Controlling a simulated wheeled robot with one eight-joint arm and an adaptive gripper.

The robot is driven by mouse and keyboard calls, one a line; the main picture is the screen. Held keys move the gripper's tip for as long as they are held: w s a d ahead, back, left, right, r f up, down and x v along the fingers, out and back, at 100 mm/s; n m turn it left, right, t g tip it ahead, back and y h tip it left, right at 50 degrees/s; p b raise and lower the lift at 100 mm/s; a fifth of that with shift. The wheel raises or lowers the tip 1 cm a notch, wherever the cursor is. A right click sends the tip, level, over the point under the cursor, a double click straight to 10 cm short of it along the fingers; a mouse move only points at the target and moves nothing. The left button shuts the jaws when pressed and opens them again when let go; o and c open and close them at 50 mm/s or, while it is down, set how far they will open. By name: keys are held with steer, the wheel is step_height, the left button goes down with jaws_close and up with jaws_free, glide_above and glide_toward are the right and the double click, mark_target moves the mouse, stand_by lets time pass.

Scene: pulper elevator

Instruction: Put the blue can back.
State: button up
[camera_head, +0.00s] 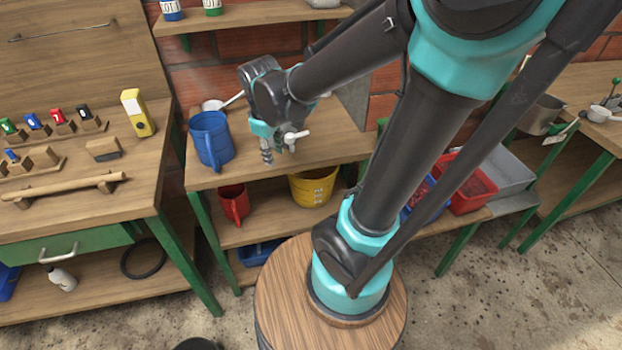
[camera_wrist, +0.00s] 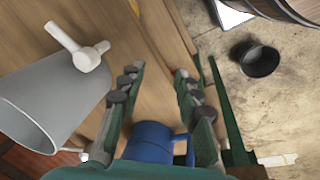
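A blue can with a side handle (camera_head: 211,138) stands upright on the middle bench, left of my gripper (camera_head: 267,156). It also shows low in the wrist view (camera_wrist: 150,143), partly hidden by the gripper. My gripper points down over the bench, its fingers (camera_wrist: 156,75) apart with no object visible between their tips. In the head view it is apart from the can. A smaller blue-and-white labelled tin (camera_head: 170,9) stands on the wall shelf at the top.
A grey vessel with a white tap (camera_wrist: 45,105) stands close beside my gripper. A red jug (camera_head: 234,203) and yellow bucket (camera_head: 314,187) stand on the lower shelf. The left bench (camera_head: 95,215) holds stamps and a yellow device (camera_head: 138,112). A black pot (camera_wrist: 258,60) sits on the floor.

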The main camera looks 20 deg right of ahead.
steer(key=s+d+f+m+t, duration=0.2)
steer(key=s+d+f+m, duration=0.4)
steer(key=s+d+m, duration=0.1)
steer(key=shift+s+d+f+m+y, duration=0.25)
steer(key=shift+d+m+y, duration=0.15)
steer(key=shift+d+m, duration=0.55)
